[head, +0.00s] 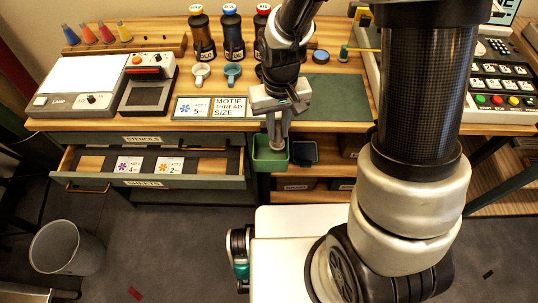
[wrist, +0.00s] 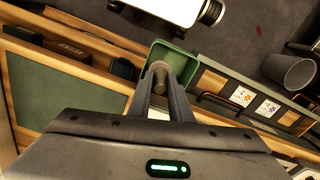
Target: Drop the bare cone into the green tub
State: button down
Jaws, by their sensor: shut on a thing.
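My gripper (head: 277,136) points down in front of the table's front edge, above the green tub (head: 262,154). It is shut on the bare cone (head: 277,146), a small greyish-beige piece partly hidden by the fingers. In the wrist view, the bare cone (wrist: 160,67) shows between the fingertips, over the opening of the green tub (wrist: 188,50). The cone overlaps the tub in both views; how high it is over the tub's floor I cannot tell. The tub's inside is largely covered.
A drawer (head: 150,165) with cards stands open left of the tub. A dark small container (head: 304,152) is right of it. Coloured cones stand on a wooden rack (head: 150,46) at the back left. Bottles (head: 231,38) and a green mat (head: 338,95) occupy the tabletop. A bin (head: 66,250) stands on the floor.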

jog(key=c, duration=1.5)
grip_release()
jog(key=shift+c, duration=0.2)
notch_tip(320, 180, up, 17)
jog(key=p, duration=0.3)
jog(key=shift+r, duration=0.2)
